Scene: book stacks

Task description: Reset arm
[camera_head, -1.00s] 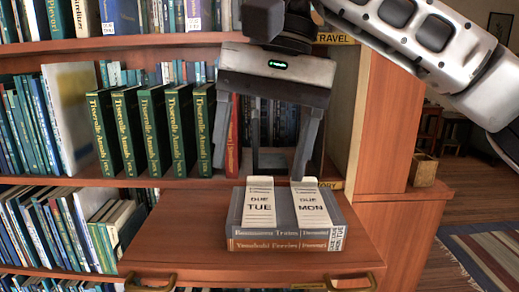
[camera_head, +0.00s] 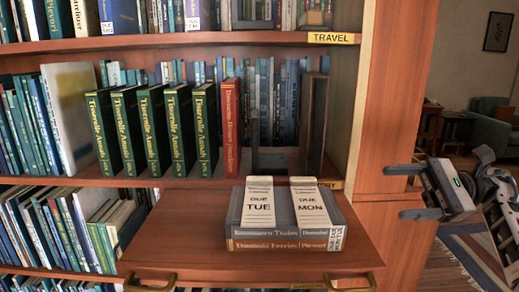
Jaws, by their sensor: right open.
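My right gripper (camera_head: 396,192) is at the right of the head view, beside the bookcase's wooden side panel. Its two fingers point left and stand apart, with nothing between them. My left gripper is not in view. Two flat books (camera_head: 285,238) lie stacked on the pull-out shelf (camera_head: 190,235). On the stack lie two paper slips, one marked DUE TUE (camera_head: 258,203) and one marked DUE MON (camera_head: 309,203). A red book (camera_head: 231,130) stands upright at the right end of a row of green books (camera_head: 155,130), clear of the gripper.
A dark bookend (camera_head: 269,160) stands right of the red book. The TRAVEL label (camera_head: 333,38) marks the shelf above. Brass handles (camera_head: 350,284) edge the pull-out shelf. A green armchair (camera_head: 490,125) and a rug are in the room at right.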

